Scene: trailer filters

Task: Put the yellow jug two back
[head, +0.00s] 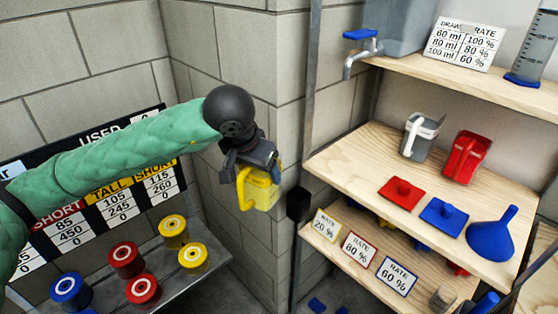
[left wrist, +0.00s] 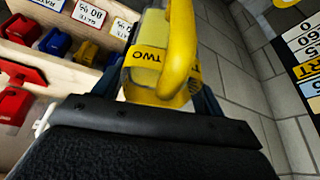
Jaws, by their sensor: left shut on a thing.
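The yellow jug two (head: 262,189) hangs in the air in front of the block wall, left of the wooden shelves. My left gripper (head: 250,162) is shut on it from above, and its yellow handle faces left in the head view. In the left wrist view the jug (left wrist: 150,72) shows a yellow band reading "TWO" and a yellow handle. The left gripper's dark jaws (left wrist: 160,108) lie along its sides. My right gripper is not in view.
A grey jug (head: 420,138) and a red jug (head: 465,158) stand on the middle shelf (head: 345,150), with red and blue lids and a blue funnel (head: 491,234) in front. A metal post (head: 306,130) edges the shelves. Several spools stand on the grey bench (head: 195,268) at lower left.

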